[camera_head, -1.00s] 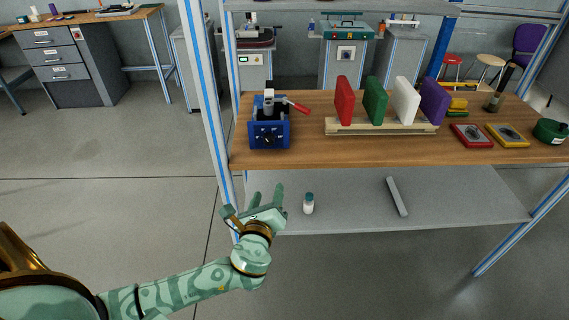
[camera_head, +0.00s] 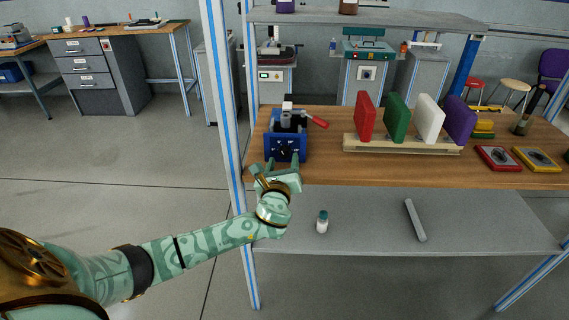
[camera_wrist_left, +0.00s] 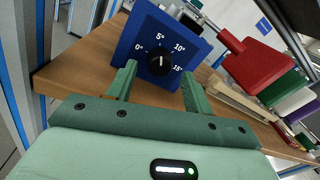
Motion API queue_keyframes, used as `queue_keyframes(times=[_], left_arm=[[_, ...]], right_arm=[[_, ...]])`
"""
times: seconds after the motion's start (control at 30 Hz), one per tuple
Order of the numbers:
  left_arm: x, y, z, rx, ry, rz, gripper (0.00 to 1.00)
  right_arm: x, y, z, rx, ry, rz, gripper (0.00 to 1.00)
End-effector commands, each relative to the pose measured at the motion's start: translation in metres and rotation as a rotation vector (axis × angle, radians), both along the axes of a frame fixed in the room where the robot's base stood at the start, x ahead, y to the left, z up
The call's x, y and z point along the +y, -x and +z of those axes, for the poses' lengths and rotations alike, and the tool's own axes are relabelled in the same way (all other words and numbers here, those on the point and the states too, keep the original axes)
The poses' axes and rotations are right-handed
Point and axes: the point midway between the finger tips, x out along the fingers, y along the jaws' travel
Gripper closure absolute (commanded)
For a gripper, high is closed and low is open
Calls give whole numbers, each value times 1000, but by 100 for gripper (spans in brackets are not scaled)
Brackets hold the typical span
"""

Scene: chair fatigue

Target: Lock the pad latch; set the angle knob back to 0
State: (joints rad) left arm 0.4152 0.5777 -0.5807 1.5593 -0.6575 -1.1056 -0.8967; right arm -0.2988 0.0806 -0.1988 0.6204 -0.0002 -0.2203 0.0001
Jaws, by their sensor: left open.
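The blue fixture (camera_head: 285,148) stands on the bench's left end. Its black angle knob (camera_wrist_left: 160,63) faces me on a front plate marked 0°, 5°, 10° and 15°. The knob's white mark looks turned up near 5°, but is small. The pad latch's red handle (camera_head: 317,122) sticks out to the right from the fixture's top. It is partly in the left wrist view, overlapping a red block. My left gripper (camera_head: 282,163) is open and empty, just in front of the fixture. In the wrist view its fingers (camera_wrist_left: 159,75) lie either side of the knob, apparently short of it.
A wooden rack (camera_head: 400,146) with red, green, white and purple pads stands right of the fixture. A blue-striped post (camera_head: 226,110) rises close on the left. The lower shelf (camera_head: 365,225) holds a small bottle (camera_head: 322,222) and a grey bar (camera_head: 414,220).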

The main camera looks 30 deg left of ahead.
Motion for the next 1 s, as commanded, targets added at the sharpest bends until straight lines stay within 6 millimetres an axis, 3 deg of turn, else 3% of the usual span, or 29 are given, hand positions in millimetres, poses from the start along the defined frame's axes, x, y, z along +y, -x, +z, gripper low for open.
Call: queue_keyframes(times=[0.13, 0.43, 0.6, 1.0], left_arm=[[6, -11, -1, 0, 1, 0, 49], [7, -13, 0, 0, 1, 0, 49], [7, -13, 0, 0, 1, 0, 93], [7, -12, 0, -28, 46, 1, 93]], right_arm=[[-1, 2, -4, 5, 2, 0, 100], [-1, 3, -4, 5, 1, 0, 100], [-1, 3, -4, 5, 1, 0, 100], [0, 4, -6, 6, 0, 1, 100]])
